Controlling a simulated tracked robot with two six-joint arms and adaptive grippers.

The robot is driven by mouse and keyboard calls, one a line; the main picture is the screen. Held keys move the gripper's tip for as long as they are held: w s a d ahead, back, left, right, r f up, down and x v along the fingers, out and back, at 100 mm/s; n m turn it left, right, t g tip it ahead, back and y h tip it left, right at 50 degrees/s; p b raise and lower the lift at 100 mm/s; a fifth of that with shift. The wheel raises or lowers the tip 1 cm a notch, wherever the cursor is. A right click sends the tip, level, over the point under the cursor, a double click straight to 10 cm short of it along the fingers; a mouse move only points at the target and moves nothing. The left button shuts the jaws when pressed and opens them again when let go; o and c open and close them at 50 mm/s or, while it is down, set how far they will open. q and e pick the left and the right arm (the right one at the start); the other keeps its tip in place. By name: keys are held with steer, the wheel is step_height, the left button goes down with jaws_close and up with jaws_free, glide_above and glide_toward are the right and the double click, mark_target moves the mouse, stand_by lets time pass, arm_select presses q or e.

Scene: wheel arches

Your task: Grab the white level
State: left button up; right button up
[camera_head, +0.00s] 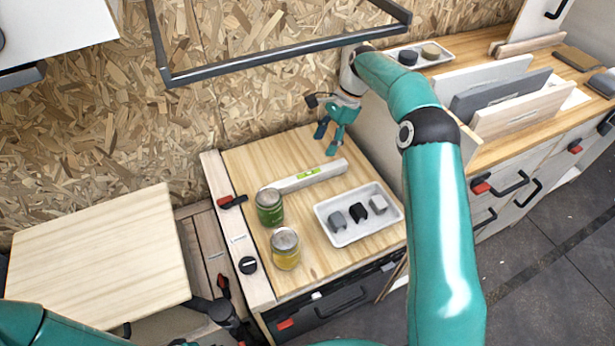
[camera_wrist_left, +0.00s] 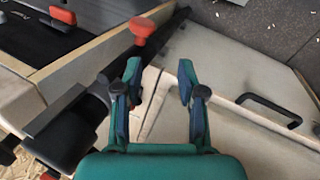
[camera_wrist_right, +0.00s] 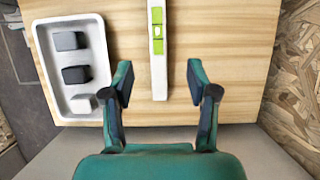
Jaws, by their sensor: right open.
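The white level (camera_head: 329,170) lies flat on the wooden worktop, with a green section around its vial. My right gripper (camera_head: 327,141) is above the worktop near the level's far right end, fingers pointing down. In the right wrist view the level (camera_wrist_right: 159,82) runs lengthwise, its near end in the gap between the open fingers of my right gripper (camera_wrist_right: 158,76). The fingers look apart from it, and nothing is held. My left gripper (camera_wrist_left: 160,72) is open and empty in the left wrist view, over cabinet fronts, away from the level.
A green can (camera_head: 270,207) stands at the level's left end, with a yellow-labelled can (camera_head: 285,250) nearer. A white tray (camera_head: 341,238) with several small blocks lies right of the cans. A chipboard wall (camera_head: 130,110) stands behind; a dark metal rail (camera_head: 280,48) hangs above.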

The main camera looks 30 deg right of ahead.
mark_target(310, 173)
steer(key=x, duration=0.7)
steer(key=shift+a+f, duration=0.1)
steer(key=shift+f, duration=0.1)
steer(key=shift+p+x, duration=0.35)
steer(key=shift+x, duration=2.2)
steer(key=shift+s+a+r, duration=0.1)
steer(key=shift+a, duration=0.1)
jaws_close()
